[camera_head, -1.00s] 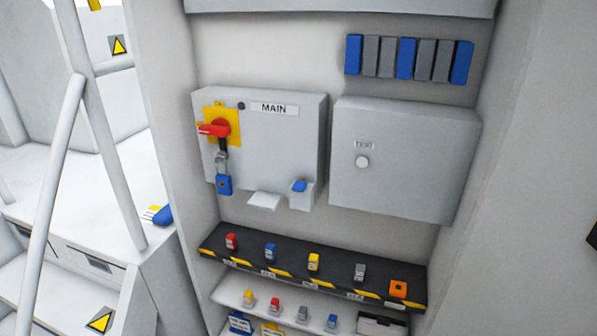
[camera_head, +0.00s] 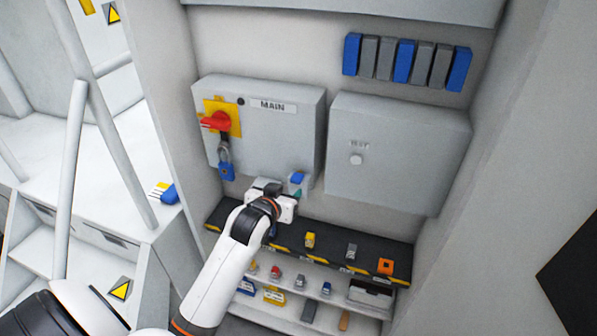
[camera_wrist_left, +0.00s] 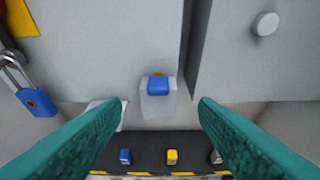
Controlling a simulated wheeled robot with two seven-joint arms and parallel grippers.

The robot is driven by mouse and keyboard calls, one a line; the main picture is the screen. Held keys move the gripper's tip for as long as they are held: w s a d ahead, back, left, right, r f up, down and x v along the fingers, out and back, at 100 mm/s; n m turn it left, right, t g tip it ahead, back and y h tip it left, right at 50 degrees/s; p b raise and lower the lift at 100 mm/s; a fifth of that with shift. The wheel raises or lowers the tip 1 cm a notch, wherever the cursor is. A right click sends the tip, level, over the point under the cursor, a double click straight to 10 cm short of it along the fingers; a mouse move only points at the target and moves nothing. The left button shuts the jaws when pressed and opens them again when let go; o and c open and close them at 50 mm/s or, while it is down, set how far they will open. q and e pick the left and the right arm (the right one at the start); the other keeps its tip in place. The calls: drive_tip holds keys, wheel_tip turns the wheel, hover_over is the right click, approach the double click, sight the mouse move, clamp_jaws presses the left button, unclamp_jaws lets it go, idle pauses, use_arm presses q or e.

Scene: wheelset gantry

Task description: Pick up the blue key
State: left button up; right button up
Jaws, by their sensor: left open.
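The blue key (camera_head: 297,178) sits in a small grey holder (camera_head: 301,188) at the lower right of the MAIN box. Only its blue top shows clearly. In the left wrist view the blue key (camera_wrist_left: 158,86) lies centred between the two teal fingers, beyond their tips. My left gripper (camera_head: 290,195) is in front of and just below the holder, reaching up toward it. It is open and empty, and its fingers (camera_wrist_left: 162,106) stand apart on both sides. My right gripper is not in view.
The MAIN box (camera_head: 262,130) carries a red switch (camera_head: 216,121) and a blue padlock (camera_head: 227,171). A grey box (camera_head: 398,150) with a round knob stands to the right. A dark shelf (camera_head: 330,250) with several small coloured items runs below, partly behind my arm.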

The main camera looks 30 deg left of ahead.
sight(295, 180)
use_arm(q)
drive_tip(key=p+x, duration=0.3)
drive_tip(key=x, duration=0.4)
drive_tip(key=shift+w+a+r, duration=0.1)
drive_tip(key=shift+a, duration=0.1)
drive_tip(key=shift+w, duration=0.3)
drive_tip(key=c, duration=1.1)
